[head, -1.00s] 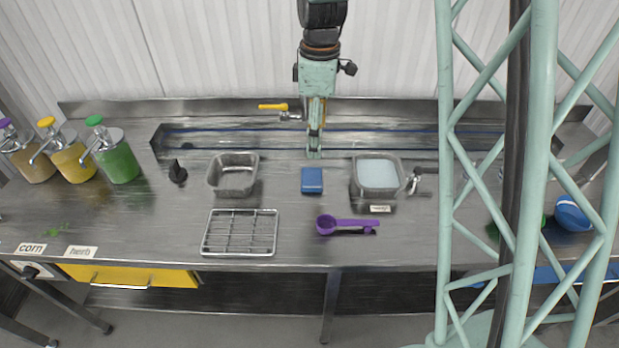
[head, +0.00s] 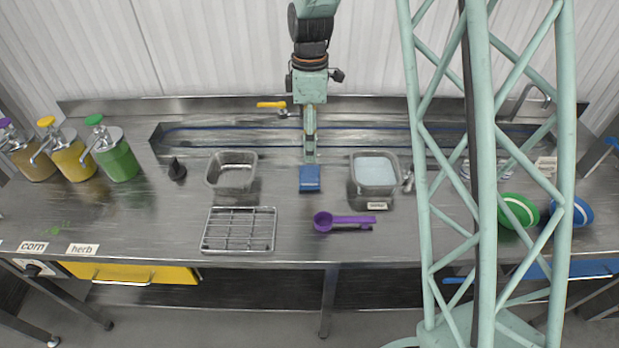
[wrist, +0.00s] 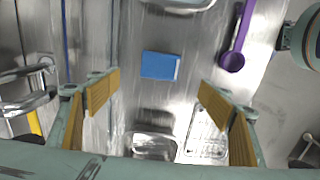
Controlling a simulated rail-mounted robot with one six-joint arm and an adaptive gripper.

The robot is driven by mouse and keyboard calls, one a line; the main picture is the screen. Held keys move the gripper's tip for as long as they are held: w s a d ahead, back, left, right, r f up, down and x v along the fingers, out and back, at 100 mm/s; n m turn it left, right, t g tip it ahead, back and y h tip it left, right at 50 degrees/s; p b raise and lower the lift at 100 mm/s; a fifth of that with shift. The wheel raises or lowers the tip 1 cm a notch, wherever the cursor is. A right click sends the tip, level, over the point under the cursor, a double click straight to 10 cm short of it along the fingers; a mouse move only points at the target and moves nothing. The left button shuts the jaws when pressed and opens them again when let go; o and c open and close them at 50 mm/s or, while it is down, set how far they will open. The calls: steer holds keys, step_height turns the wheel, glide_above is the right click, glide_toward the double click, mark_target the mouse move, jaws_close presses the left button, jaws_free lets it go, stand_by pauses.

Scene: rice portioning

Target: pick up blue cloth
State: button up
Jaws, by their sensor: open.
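The blue cloth (head: 310,178) is a small flat rectangle on the steel counter, between the empty metal pan and the pan with pale contents. It also shows in the wrist view (wrist: 160,66), lying flat, ahead of and between the two fingers. My gripper (head: 310,160) points down just behind the cloth in the head view. In the wrist view my gripper (wrist: 157,95) has its yellow-padded fingers wide apart with nothing between them. It does not touch the cloth, as far as I can see.
An empty pan (head: 232,185) is left of the cloth, a filled pan (head: 375,200) right. A wire rack (head: 203,238) and purple scoop (head: 345,221) lie in front. A yellow-handled tap (head: 272,105) is behind. Green (head: 518,210) and blue (head: 573,212) bowls stand right.

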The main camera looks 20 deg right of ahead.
glide_above(310, 175)
steer(key=shift+f, duration=4.15)
steer(key=shift+f, duration=0.1)
steer(key=shift+f+b, duration=0.3)
steer(key=shift+f, duration=2.2)
steer(key=shift+c, duration=0.8)
steer(key=c, duration=0.7)
